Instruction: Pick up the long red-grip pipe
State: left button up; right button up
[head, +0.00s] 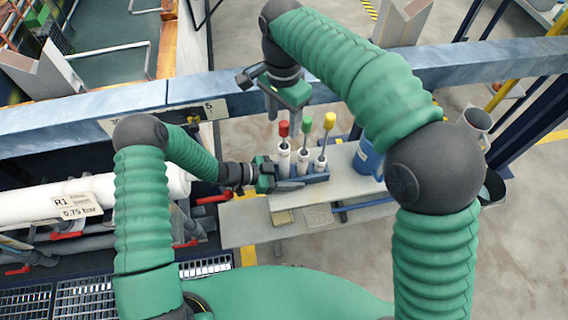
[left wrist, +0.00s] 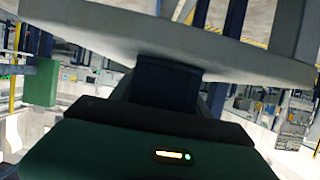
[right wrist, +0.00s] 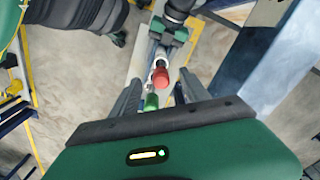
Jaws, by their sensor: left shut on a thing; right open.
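The red-grip pipe (head: 283,130) stands upright at the left end of a small blue rack (head: 318,178). Beside it stand a green-grip pipe (head: 306,124) and a yellow-grip pipe (head: 329,122). My left gripper (head: 287,186) is shut at the rack's left end, seemingly on the rack itself. The left wrist view shows a dark blue block (left wrist: 163,82) at its jaws. My right gripper (head: 271,108) is open and empty, pointing down, above and left of the red grip. In the right wrist view, the red grip (right wrist: 160,77) and green grip (right wrist: 151,102) show between its fingers, beyond the tips.
The rack stands on a grey bench (head: 265,236). A blue jug (head: 367,158) stands right of the rack. A blue-grey beam (head: 75,127) crosses behind. A white pipe (head: 85,203) with red-handled valves lies at the left.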

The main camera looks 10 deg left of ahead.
aim_at(283, 146)
notch_tip(283, 146, down, 9)
jog(key=shift+w+f, duration=0.1)
jog(key=shift+w, duration=0.05)
grip_shut()
dwell(0.4)
dwell(1.1)
